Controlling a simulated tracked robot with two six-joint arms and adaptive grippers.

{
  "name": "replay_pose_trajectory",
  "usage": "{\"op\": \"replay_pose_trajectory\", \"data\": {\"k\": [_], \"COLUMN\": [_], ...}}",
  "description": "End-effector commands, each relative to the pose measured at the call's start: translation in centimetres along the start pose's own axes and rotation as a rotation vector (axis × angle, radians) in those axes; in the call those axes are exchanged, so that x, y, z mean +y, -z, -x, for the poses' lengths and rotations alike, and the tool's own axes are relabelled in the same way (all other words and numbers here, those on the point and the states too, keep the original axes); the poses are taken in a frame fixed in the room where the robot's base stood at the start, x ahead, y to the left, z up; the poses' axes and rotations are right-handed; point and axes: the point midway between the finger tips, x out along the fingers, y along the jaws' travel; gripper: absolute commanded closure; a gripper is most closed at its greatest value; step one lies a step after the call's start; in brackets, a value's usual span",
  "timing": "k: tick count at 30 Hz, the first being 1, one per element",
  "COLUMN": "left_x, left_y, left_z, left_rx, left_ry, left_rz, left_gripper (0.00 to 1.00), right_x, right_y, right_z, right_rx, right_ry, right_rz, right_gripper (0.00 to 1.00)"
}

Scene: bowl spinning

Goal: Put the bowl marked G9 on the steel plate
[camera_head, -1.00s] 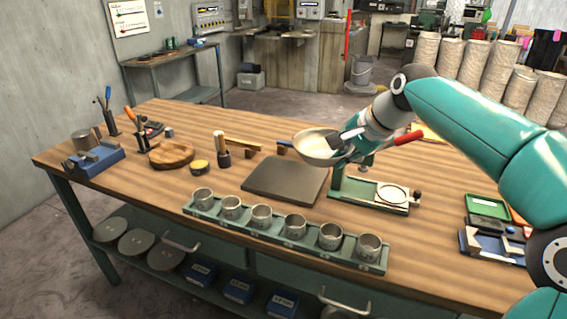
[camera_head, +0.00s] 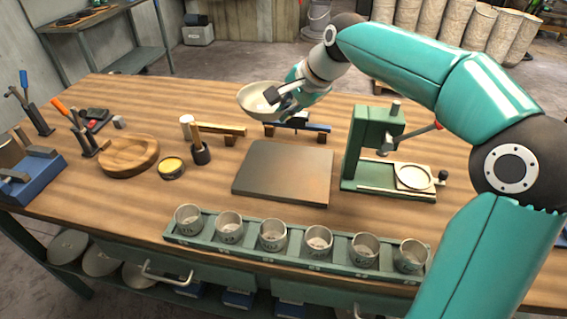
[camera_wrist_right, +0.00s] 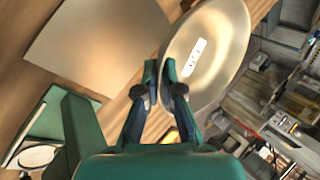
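A shallow pale metal bowl (camera_head: 262,99) is held by its rim in my right gripper (camera_head: 283,100), above the back part of the bench and tilted. In the right wrist view the bowl (camera_wrist_right: 222,50) shows a white label inside, too small to read surely; the gripper's fingers (camera_wrist_right: 165,85) are shut on its rim. The steel plate (camera_head: 284,172), a flat grey square, lies bare on the bench in front of the bowl; it also shows in the wrist view (camera_wrist_right: 95,45). My left gripper is not in view.
A green rack (camera_head: 290,248) with several small cups stands at the front edge. A green press (camera_head: 385,150) stands right of the plate.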

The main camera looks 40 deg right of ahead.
Motion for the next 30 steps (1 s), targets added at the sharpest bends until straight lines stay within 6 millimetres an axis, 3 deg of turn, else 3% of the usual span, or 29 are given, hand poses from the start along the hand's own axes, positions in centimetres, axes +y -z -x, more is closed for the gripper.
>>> {"op": "replay_pose_trajectory", "data": {"k": [6, 12, 30], "left_x": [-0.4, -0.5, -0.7], "left_y": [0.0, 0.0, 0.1], "left_z": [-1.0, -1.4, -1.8], "left_rx": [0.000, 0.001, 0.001], "left_ry": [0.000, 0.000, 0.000], "left_rz": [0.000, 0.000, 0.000], "left_gripper": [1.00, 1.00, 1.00], "right_x": [3.7, 5.9, 8.9], "right_y": [0.2, 0.3, 0.5], "right_z": [-5.2, -8.6, -13.1], "right_rx": [0.000, 0.000, 0.001], "right_ry": [-0.006, -0.003, -0.001], "right_rz": [-0.003, -0.002, 0.000], "right_gripper": [1.00, 1.00, 1.00]}}
